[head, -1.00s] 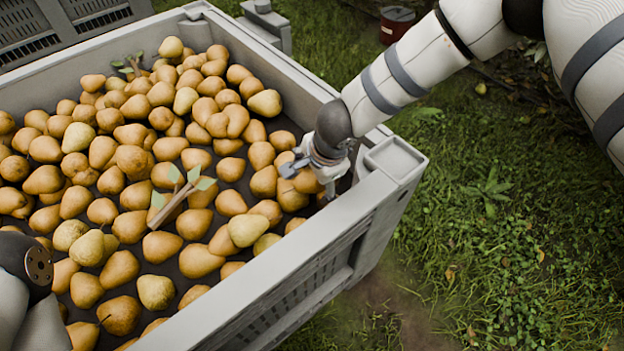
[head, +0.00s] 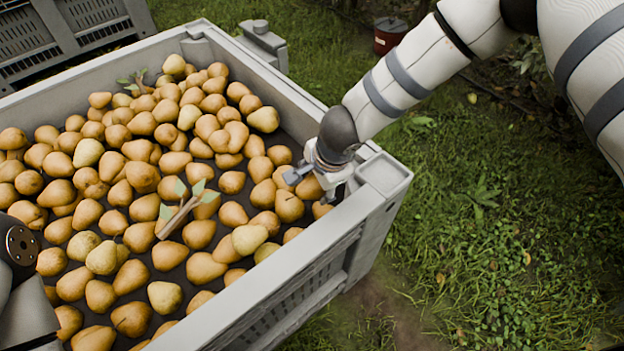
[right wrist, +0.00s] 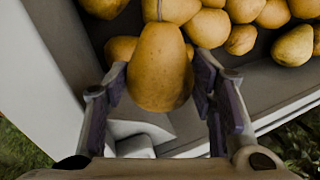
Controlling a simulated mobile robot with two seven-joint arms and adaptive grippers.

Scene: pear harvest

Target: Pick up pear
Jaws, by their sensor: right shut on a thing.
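A ripe yellow-brown pear (right wrist: 161,70) sits upright between the two fingers of my right gripper (right wrist: 160,88) in the right wrist view, its stem pointing up the picture. The fingers are shut on its sides. In the head view my right gripper (head: 308,182) is just inside the near right corner of the grey bin (head: 262,300), with the held pear (head: 309,188) partly hidden by it. Many other pears (head: 141,176) cover the bin floor. My left arm shows at the lower left edge, but its gripper is out of view.
The bin's right wall and corner post (head: 385,174) stand close beside my right gripper. A twig with leaves (head: 180,212) lies on the pears. Another grey crate (head: 75,40) is at the back left, and a dark red bucket (head: 390,36) stands on the grass behind.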

